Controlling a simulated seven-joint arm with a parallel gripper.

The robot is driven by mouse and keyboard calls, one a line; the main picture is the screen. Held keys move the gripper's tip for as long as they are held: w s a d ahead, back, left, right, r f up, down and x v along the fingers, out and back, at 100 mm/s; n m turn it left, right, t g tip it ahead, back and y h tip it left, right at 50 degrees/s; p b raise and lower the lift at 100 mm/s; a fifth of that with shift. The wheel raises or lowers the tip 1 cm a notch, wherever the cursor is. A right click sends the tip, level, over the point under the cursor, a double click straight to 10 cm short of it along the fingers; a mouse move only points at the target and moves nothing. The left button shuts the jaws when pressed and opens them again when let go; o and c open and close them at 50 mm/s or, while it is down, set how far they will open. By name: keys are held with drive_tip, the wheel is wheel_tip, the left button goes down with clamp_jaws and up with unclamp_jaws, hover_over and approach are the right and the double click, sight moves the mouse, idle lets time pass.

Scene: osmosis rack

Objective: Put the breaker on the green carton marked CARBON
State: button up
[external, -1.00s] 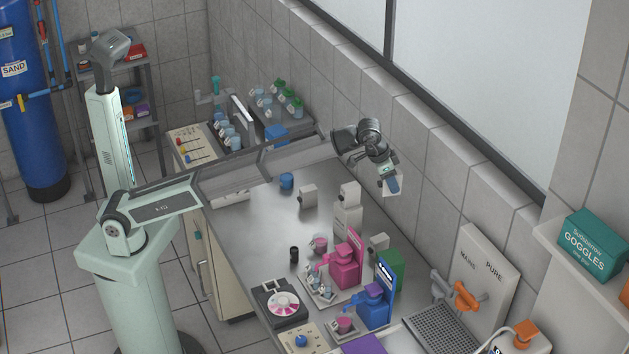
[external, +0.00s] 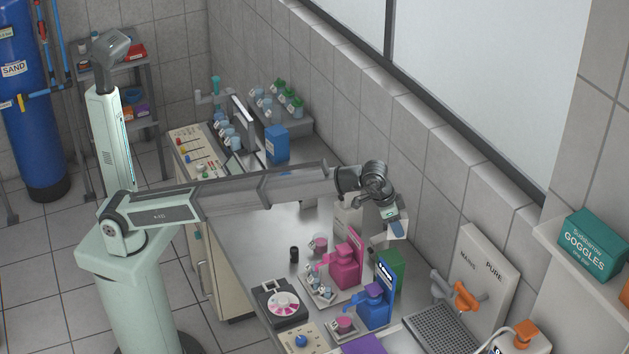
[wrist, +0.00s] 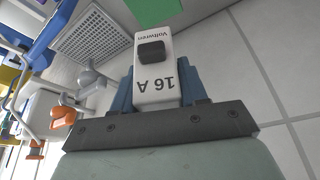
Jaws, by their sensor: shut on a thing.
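My gripper (external: 392,221) hangs in the air near the tiled wall, above the right side of the bench. In the wrist view its two blue fingers (wrist: 157,92) are shut on the sides of the breaker (wrist: 155,76). The breaker is a small white block with a dark switch and the print "16 A"; it also shows below the gripper in the external view (external: 399,231). The green carton (external: 394,262) stands lower in the picture, behind the blue dispenser and partly hidden by it. A green face (wrist: 153,7) shows at the wrist view's top edge. No CARBON lettering is readable.
A pink dispenser (external: 345,268) and a blue dispenser (external: 374,305) stand in front of the carton. Orange and grey taps (external: 466,297) are on a wall panel at right. A blue box (external: 276,143) stands at the back. My arm hides part of the bench.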

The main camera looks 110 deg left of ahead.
drive_tip(key=shift+f, duration=4.4)
drive_tip(key=shift+f, duration=0.2)
drive_tip(key=o, duration=1.1)
drive_tip(key=v, duration=1.2)
drive_tip(key=shift+r, duration=0.2)
